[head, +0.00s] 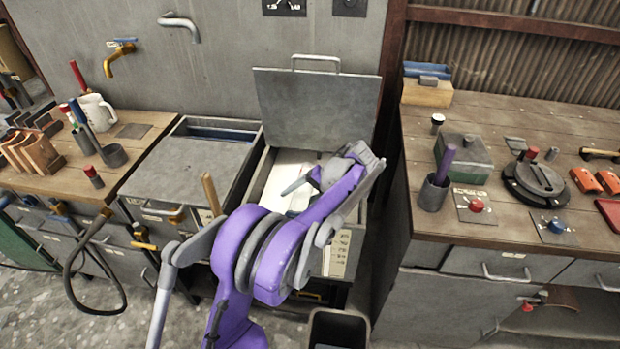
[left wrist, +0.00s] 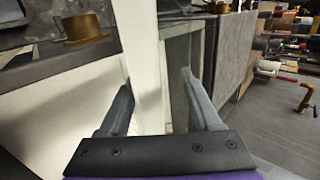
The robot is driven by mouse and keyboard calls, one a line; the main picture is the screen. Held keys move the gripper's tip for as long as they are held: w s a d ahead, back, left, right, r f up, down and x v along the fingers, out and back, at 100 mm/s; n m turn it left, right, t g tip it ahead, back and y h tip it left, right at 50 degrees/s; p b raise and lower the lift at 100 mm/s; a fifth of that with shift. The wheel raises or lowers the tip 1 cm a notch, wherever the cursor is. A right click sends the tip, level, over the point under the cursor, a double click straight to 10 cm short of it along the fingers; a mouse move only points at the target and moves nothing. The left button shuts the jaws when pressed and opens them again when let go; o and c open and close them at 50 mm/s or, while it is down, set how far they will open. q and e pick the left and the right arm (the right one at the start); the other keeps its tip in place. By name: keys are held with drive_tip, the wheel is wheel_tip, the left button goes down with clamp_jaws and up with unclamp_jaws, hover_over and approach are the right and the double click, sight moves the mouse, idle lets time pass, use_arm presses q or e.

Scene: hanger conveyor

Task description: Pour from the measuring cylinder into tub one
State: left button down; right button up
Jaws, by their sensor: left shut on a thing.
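My left gripper (head: 318,180) is over the right-hand bin (head: 262,180), whose hinged lid (head: 315,108) stands raised behind it. In the left wrist view my left gripper (left wrist: 160,95) shows its two grey fingers apart, with a pale upright strip (left wrist: 145,60) between and beyond them. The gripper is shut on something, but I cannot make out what. I cannot pick out the measuring cylinder for certain. A left-hand bin (head: 190,165) stands beside it, its grey cover leaving a gap at the back. Which is tub one is unclear. My right gripper is out of view.
A wooden workbench (head: 510,225) on the right bears a dark cup (head: 433,195), a grey-green box (head: 465,165) and a round fixture (head: 537,182). A left bench holds a white mug (head: 97,110) and tools. A dark open container (head: 338,325) stands at the bottom.

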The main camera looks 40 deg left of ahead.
use_arm(q)
drive_tip(key=shift+r, duration=0.2)
idle(0.6)
drive_tip(key=shift+r+g+h+p, duration=0.3)
drive_tip(key=shift+r+g+p, duration=0.05)
drive_tip(key=shift+g, duration=0.05)
idle(0.5)
drive_tip(key=shift+r+t+y, duration=0.4)
drive_tip(key=shift+t+y, duration=0.1)
drive_tip(key=shift+t, duration=0.3)
drive_tip(key=shift+r+n+t+y, duration=0.4)
drive_tip(key=shift+n+t+y, duration=0.1)
drive_tip(key=shift+n+t, duration=0.35)
drive_tip(key=shift+w+a, duration=0.1)
drive_tip(key=shift+w, duration=0.05)
